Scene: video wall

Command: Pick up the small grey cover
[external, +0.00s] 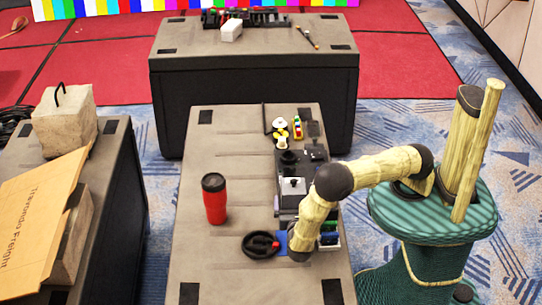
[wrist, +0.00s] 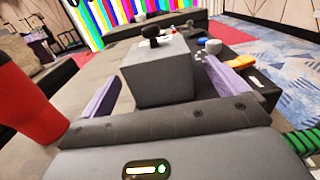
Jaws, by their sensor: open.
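The small grey cover (wrist: 158,78) is a box-shaped block with a dark knob on top. In the wrist view it stands just ahead of my gripper (wrist: 160,72), whose two purple fingers are spread wide, one toward each side of it. I see nothing held, and I cannot tell whether a finger touches the cover. In the external view the cover (external: 292,188) appears as a small grey block among dark items on the middle table, beside my bent arm. My gripper's fingers cannot be made out clearly there.
A red tumbler (external: 214,200) stands left of the cover; it also looms at the left of the wrist view (wrist: 25,105). A black coiled item (external: 260,246) lies near my arm. Small coloured items (external: 297,128) sit farther back. The table's left side (external: 205,150) is mostly clear.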

